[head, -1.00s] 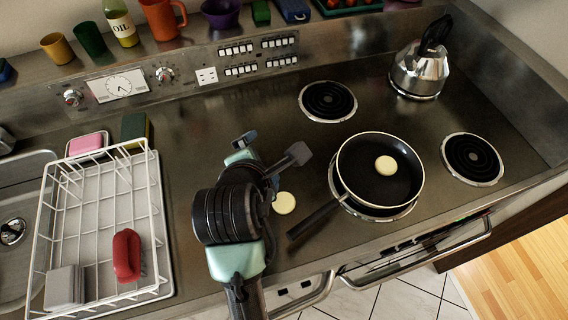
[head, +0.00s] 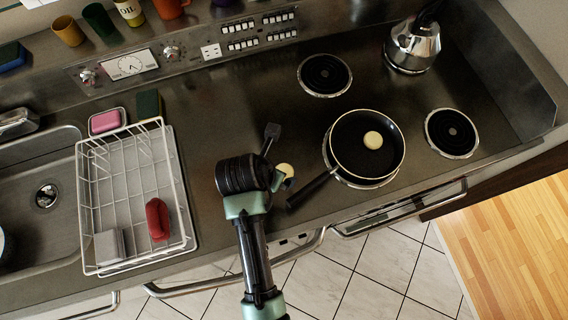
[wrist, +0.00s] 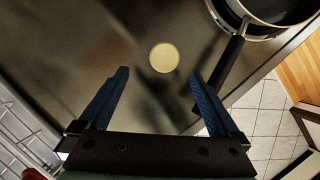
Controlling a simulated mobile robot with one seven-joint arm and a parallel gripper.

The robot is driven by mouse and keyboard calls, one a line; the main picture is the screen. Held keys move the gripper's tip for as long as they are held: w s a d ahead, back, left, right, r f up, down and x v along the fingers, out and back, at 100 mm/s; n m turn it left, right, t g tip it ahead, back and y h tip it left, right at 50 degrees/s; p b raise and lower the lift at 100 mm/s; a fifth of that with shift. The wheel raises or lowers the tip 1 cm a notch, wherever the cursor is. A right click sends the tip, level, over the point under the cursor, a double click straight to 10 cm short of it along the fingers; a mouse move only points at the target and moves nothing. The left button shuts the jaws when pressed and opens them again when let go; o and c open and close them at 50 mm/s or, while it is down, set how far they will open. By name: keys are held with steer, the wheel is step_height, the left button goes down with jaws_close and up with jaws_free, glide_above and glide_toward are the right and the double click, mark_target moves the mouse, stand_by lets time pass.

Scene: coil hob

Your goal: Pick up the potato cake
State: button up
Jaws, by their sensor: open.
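One pale round potato cake (head: 286,169) lies on the steel counter left of the pan handle, partly hidden by my gripper in the head view. In the wrist view this cake (wrist: 164,57) is whole and clear, centred between the finger lines and a little beyond the tips. A second similar cake (head: 373,140) lies inside the black frying pan (head: 350,163). My gripper (wrist: 160,77) is open and empty, pointing down at the counter cake. I cannot tell its exact height above the counter.
The pan sits on the front left coil, its handle (head: 313,189) reaching toward my gripper's right side. A white dish rack (head: 88,205) with a red item (head: 157,219) stands to the left. A kettle (head: 413,45) stands at the back right.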

mark_target(286, 167)
steer(key=shift+d+p+x, duration=0.15)
steer(key=shift+p+x, duration=0.05)
steer(key=shift+x, duration=0.9)
steer(key=shift+d+p+x, duration=0.15)
steer(key=shift+d+x, duration=0.05)
steer(key=shift+x, duration=0.9)
steer(key=shift+d+p+x, duration=0.15)
steer(key=shift+p+x, duration=0.05)
steer(key=shift+x, duration=0.9)
steer(key=shift+r, duration=0.1)
steer(key=c, duration=1.4)
steer(key=shift+r, duration=0.1)
